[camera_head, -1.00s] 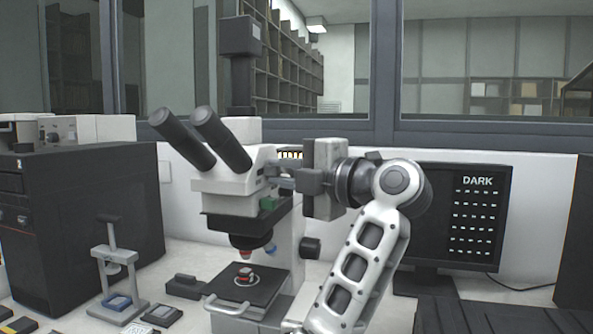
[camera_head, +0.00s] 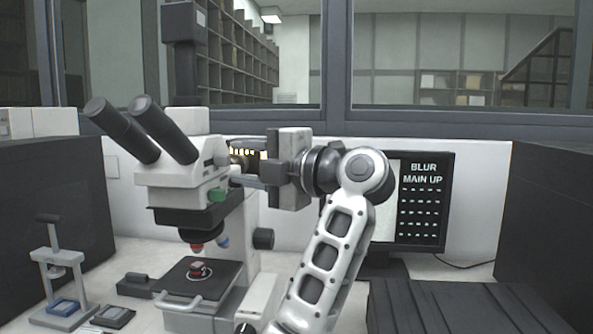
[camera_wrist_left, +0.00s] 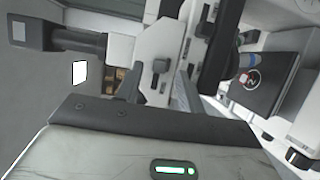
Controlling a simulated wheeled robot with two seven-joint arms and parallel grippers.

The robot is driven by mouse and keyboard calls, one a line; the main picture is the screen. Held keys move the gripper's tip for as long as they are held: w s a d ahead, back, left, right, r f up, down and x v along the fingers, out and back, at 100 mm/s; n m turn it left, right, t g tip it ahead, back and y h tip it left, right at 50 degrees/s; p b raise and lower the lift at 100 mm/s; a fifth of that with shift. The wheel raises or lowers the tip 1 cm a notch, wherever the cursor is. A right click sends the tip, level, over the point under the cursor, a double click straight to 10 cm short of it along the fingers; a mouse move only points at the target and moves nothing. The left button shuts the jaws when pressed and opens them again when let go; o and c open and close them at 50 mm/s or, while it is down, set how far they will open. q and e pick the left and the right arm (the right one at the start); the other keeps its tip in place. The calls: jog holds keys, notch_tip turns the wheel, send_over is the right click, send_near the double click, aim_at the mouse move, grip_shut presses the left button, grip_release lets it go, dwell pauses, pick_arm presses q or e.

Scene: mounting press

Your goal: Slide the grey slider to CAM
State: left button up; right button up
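The white microscope (camera_head: 180,185) stands at left of centre with its dark eyepieces up to the left. A small grey knob on the side of its head (camera_head: 222,159) looks like the grey slider; it shows in the left wrist view as a dark grey knob (camera_wrist_left: 160,67) beside a short slot. My left gripper (camera_head: 238,172) points left at that side of the head, fingers close to it. In the wrist view its fingers (camera_wrist_left: 158,88) are apart, the knob lying between their lines, with no clear contact. No CAM label is readable. My right gripper is out of view.
The stage (camera_head: 200,283) holds a small red-topped sample. A monitor (camera_head: 424,200) behind my arm reads "BLUR MAIN UP". A small press stand (camera_head: 62,285) is at far left. A dark ribbed block (camera_head: 440,305) is front right.

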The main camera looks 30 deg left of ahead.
pick_arm(q)
jog(key=s+d+b, duration=0.1)
jog(key=d, duration=1.2)
jog(key=shift+d, duration=0.15)
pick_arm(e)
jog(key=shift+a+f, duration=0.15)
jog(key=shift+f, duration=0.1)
